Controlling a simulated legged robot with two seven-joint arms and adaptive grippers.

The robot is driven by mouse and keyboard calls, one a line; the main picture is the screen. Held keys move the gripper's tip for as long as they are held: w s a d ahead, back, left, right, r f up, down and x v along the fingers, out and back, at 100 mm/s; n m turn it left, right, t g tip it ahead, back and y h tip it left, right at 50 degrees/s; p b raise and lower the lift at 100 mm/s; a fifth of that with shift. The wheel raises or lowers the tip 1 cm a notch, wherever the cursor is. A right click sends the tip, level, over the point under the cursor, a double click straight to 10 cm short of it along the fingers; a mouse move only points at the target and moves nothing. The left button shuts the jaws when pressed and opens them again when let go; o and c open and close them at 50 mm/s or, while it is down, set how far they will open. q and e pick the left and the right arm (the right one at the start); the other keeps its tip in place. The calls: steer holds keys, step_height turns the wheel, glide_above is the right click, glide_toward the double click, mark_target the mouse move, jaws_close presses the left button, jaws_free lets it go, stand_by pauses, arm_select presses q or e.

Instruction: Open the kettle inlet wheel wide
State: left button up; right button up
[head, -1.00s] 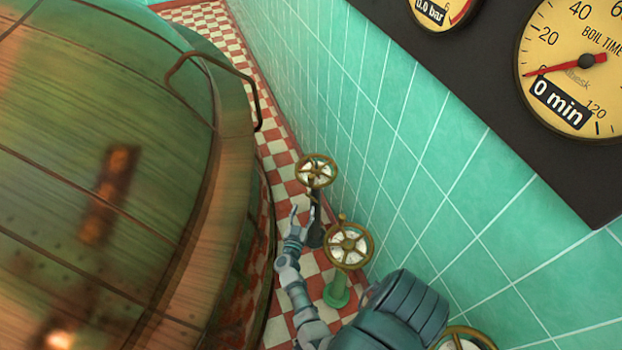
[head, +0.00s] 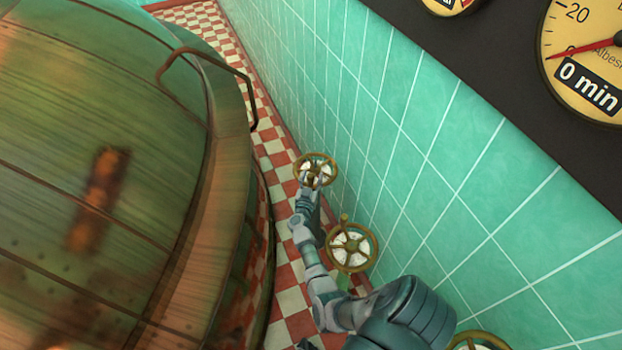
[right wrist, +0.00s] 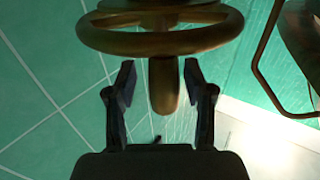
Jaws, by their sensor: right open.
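A brass handwheel (head: 330,163) with a pale hub area stands by the tiled wall, the farthest of the wheels in the head view. My right gripper (head: 313,182) is at its near side and partly covers it. In the right wrist view the wheel's rim (right wrist: 160,40) crosses the top, and its rounded knob (right wrist: 164,92) hangs down between the fingers. My right gripper (right wrist: 158,82) is open, one finger on each side of the knob, with gaps showing on both sides. My left gripper is not in view.
A second brass wheel (head: 352,263) stands close beside my right forearm, and a third (head: 478,342) is at the bottom edge. The large copper kettle (head: 100,200) fills the left, with a bar handle (head: 246,88). A gauge panel (head: 500,60) hangs upper right.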

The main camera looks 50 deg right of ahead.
steer(key=shift+a+r, duration=0.3)
steer(key=shift+a, duration=0.25)
steer(key=shift+c, duration=0.3)
steer(key=shift+a+r, duration=0.15)
steer(key=shift+a, duration=0.05)
steer(key=c, duration=0.4)
jaws_close()
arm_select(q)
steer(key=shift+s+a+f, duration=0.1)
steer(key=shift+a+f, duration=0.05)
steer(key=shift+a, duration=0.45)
arm_select(e)
steer(key=shift+s+d, duration=0.1)
steer(key=shift+d, duration=0.2)
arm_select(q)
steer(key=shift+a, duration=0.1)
